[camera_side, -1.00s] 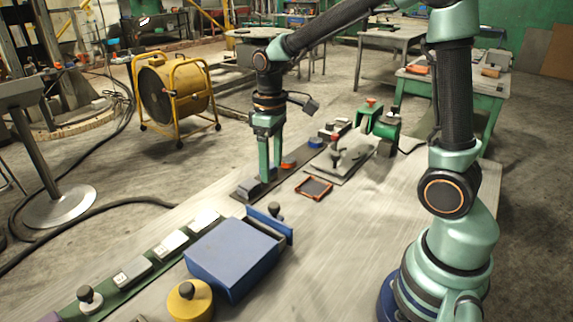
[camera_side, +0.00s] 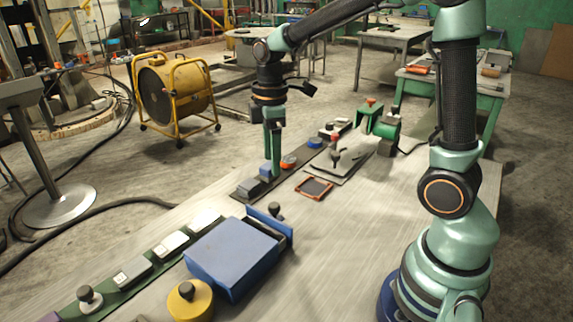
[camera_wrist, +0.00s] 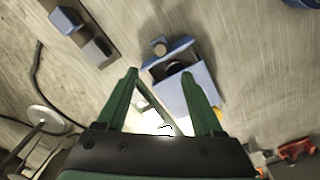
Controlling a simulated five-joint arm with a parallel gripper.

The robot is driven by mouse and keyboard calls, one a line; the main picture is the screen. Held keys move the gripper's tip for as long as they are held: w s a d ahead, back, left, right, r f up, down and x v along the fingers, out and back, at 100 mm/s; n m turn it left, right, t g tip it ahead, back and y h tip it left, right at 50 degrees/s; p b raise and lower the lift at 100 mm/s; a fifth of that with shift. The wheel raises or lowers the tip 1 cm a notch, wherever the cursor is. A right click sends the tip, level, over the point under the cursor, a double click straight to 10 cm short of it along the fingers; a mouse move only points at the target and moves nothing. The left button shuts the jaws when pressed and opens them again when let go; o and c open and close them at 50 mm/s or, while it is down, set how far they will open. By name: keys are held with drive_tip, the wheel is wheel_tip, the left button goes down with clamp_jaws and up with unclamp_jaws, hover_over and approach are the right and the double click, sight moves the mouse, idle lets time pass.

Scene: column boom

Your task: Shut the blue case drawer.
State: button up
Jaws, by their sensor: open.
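The blue case (camera_side: 233,256) stands on the near part of the bench. Its drawer is partly pulled out, with the upright blue front (camera_side: 268,226) apart from the case body and a dark round knob (camera_side: 274,209) on it. In the wrist view, the drawer front (camera_wrist: 168,54), the knob (camera_wrist: 158,45) and the case body (camera_wrist: 198,88) lie beyond my fingers, with a dark gap behind the front. My gripper (camera_side: 275,174) points down above the dark strip, beyond the drawer front and clear of it. In the wrist view, my gripper (camera_wrist: 161,75) is open and empty.
A yellow round piece (camera_side: 190,302) with a black knob stands beside the case. A green strip with switches (camera_side: 133,270) runs along its left. An orange-rimmed tray (camera_side: 314,188) and a green machine (camera_side: 382,125) are farther back. Bare bench lies right of the drawer.

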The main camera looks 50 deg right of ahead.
sight(274, 205)
wheel_tip(274, 205, down, 12)
drive_tip(key=n, duration=0.4)
drive_tip(key=shift+f, duration=0.1)
idle(0.4)
clamp_jaws()
idle(1.3)
